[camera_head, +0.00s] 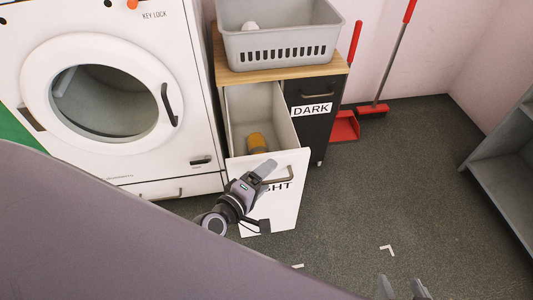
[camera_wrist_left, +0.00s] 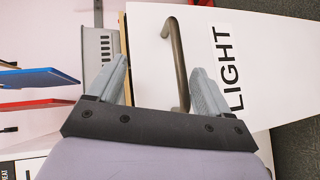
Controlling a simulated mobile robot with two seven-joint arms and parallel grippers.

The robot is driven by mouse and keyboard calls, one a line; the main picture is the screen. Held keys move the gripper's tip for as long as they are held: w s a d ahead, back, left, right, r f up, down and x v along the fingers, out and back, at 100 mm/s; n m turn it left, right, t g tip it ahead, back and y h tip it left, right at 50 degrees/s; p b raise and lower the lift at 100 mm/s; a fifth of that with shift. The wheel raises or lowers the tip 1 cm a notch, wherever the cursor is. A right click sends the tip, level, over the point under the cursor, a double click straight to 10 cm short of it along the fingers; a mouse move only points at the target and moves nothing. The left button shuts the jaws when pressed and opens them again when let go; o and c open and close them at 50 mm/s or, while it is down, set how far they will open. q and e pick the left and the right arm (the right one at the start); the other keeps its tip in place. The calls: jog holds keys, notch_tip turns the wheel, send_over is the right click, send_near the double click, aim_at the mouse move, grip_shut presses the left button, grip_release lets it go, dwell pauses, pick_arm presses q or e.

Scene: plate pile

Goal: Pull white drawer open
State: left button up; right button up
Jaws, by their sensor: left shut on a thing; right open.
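The white drawer (camera_head: 270,200), labelled LIGHT, is pulled out from its cabinet, with its inside showing. Its bar handle (camera_head: 278,176) is near the top of the front panel. My left gripper (camera_head: 265,170) is at this handle.
A yellow-brown item (camera_head: 256,143) lies in the drawer. A black DARK drawer (camera_head: 315,92) is shut beside it, under a grey basket (camera_head: 280,45). A washing machine (camera_head: 190,95) stands left, a grey shelf (camera_head: 505,160) right.

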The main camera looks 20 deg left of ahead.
pick_arm(q)
jog(key=shift+s+a+r, duration=0.3)
jog(key=shift+s, duration=0.15)
jog(key=shift+s+a+r, duration=0.25)
jog(key=shift+s, duration=0.15)
jog(key=c, duration=0.3)
jog(key=shift+t, duration=0.3)
jog(key=shift+s+a+f+b, duration=0.1)
jog(key=shift+s+b, duration=0.1)
jog(key=shift+s, duration=0.55)
jog(key=shift+s+a+f+b, duration=0.1)
jog(key=shift+s+a+b, duration=0.05)
jog(key=shift+s, duration=0.6)
jog(key=shift+s+a+f+b, duration=0.1)
jog(key=shift+s+b, duration=0.1)
jog(key=shift+s, duration=0.55)
jog(key=shift+c, duration=0.3)
jog(key=shift+s+f, duration=0.1)
jog(key=shift+s, duration=0.05)
jog(key=shift+d+f, duration=0.1)
